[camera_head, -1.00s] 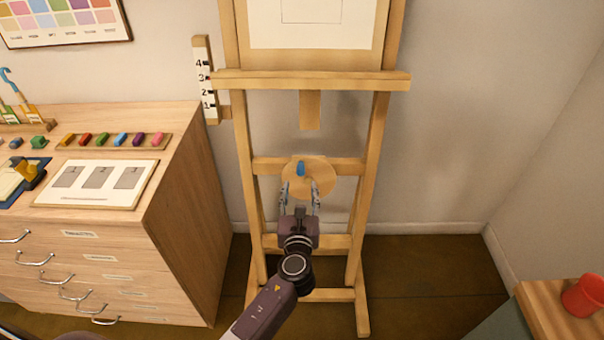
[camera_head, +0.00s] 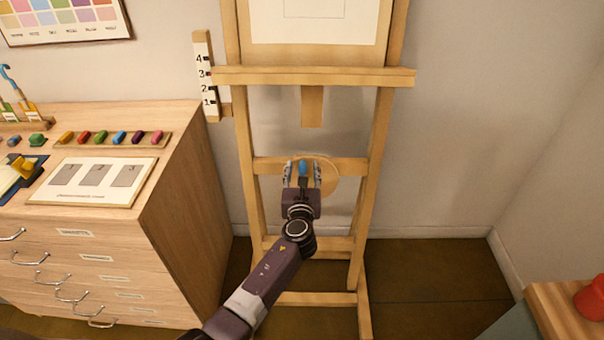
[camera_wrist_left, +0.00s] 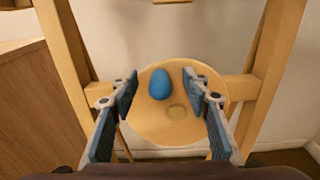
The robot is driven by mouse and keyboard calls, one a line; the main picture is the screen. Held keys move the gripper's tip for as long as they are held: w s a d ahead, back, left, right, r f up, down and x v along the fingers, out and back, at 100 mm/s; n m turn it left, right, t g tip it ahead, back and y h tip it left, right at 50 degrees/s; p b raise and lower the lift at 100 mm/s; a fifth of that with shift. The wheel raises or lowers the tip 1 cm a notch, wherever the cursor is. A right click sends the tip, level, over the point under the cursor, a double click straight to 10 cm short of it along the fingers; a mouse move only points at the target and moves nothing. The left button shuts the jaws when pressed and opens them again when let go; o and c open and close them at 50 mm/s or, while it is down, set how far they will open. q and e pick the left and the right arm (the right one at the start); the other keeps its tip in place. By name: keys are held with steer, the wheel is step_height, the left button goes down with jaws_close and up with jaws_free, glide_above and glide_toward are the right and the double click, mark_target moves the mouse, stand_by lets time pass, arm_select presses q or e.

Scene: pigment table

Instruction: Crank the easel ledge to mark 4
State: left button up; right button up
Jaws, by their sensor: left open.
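The wooden easel's ledge (camera_head: 315,76) is a horizontal bar whose left end is about level with mark 3 on the white scale (camera_head: 204,82), numbered 1 to 4. Below it, a round wooden crank disc (camera_head: 329,177) carries a blue knob (camera_head: 303,168). In the left wrist view the blue knob (camera_wrist_left: 160,84) sits at the disc's upper left, with a pale round spot below it. My left gripper (camera_head: 302,174) is open, its fingers on either side of the knob, with visible gaps in the wrist view. My right gripper is not in view.
A wooden drawer cabinet (camera_head: 180,215) stands at the left, holding coloured pigment blocks and a board with three grey patches (camera_head: 93,180). A red container (camera_head: 590,300) stands on a wooden surface at the lower right. The floor right of the easel is clear.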

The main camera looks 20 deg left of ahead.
mark_target(294, 168)
arm_select(q)
jaws_close()
steer(key=shift+s+a+f, duration=0.25)
steer(key=shift+a+f, duration=0.3)
steer(key=shift+a, duration=0.05)
steer(key=shift+s+a+f, duration=0.25)
steer(key=shift+a+f, duration=0.3)
steer(key=shift+a, duration=0.05)
steer(key=shift+s+a+f, duration=0.1)
steer(key=shift+a, duration=0.3)
steer(key=shift+b, duration=0.3)
